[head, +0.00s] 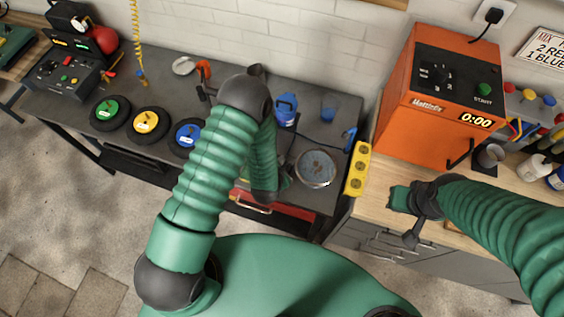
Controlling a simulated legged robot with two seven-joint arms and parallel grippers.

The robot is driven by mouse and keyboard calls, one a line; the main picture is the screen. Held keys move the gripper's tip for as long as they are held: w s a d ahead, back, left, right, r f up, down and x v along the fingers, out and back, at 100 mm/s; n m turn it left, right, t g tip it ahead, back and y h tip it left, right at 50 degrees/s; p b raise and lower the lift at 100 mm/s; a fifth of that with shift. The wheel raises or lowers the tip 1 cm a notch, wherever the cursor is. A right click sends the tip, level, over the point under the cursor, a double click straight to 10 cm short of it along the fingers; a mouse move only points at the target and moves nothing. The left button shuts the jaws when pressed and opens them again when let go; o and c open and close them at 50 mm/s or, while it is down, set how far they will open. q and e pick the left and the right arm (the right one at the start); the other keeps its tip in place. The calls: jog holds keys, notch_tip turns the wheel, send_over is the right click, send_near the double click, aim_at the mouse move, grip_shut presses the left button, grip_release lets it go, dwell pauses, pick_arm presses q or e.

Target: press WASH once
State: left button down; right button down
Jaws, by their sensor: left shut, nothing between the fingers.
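No label reading WASH is legible in the head view. A dark control box (66,76) with several small coloured buttons stands at the far left of the grey workbench. The orange machine (432,100) at the right has a dark panel with dials, a green button marked START and a display reading 0:00. My left gripper (268,192) is low over the middle of the workbench, shut and empty, partly hidden by my arm. It is well apart from both panels.
Green, yellow and blue discs (148,124) lie on the grey workbench (165,85). A round metal dish (315,168), a blue container (286,109) and a yellow block with sockets (357,169) are near my left gripper. Cups and bottles stand right of the orange machine.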

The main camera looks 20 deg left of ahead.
pick_arm(q)
jog(key=shift+f, duration=0.3)
jog(key=shift+r, duration=0.15)
dwell(0.3)
jog(key=shift+r+p, duration=0.4)
jog(key=shift+r, duration=0.35)
notch_tip(320, 180, up, 5)
jog(key=p, duration=0.4)
dwell(0.5)
